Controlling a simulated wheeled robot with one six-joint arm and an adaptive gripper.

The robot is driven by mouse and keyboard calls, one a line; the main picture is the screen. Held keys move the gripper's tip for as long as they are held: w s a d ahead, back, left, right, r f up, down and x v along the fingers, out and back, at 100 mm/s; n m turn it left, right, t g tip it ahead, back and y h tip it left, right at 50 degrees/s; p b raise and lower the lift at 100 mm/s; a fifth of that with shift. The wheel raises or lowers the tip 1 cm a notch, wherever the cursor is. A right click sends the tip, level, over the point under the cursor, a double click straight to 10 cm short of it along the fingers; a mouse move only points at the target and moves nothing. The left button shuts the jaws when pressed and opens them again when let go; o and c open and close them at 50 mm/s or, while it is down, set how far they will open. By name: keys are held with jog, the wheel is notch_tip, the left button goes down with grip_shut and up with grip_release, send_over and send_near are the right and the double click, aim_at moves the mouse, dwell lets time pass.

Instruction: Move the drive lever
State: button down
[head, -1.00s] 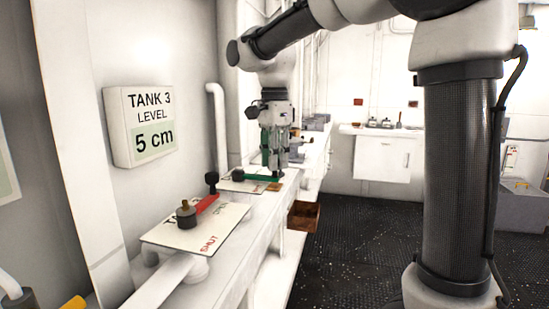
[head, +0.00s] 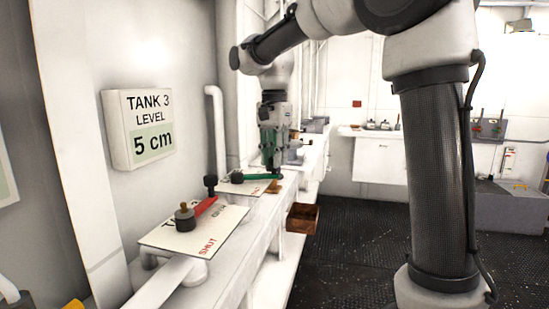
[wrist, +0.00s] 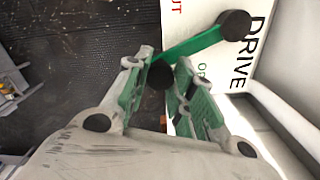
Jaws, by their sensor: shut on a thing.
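The drive lever (head: 262,177) is a green bar on a white plate (head: 236,188) along the bench. In the wrist view the green lever (wrist: 195,43) runs from a dark round pivot (wrist: 235,25) on the plate marked DRIVE (wrist: 272,35) to a dark knob at its free end. My gripper (wrist: 162,85) is shut on that knob end, with a green-padded finger on each side. In the head view my gripper (head: 271,168) points down at the lever's right end, and the fingers partly hide the grip.
A red lever (head: 204,207) on a nearer plate marked SHUT (head: 190,240) stands to the left. A wall sign (head: 150,128) reads TANK 3 LEVEL 5 cm. A brown open box (head: 303,218) juts out beside the bench. The dark floor (head: 350,255) is open.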

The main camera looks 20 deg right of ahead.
jog(key=shift+w+n, duration=0.6)
jog(key=c, duration=1.2)
grip_release()
jog(key=shift+o, duration=0.2)
notch_tip(320, 180, up, 12)
jog(key=shift+d, duration=0.1)
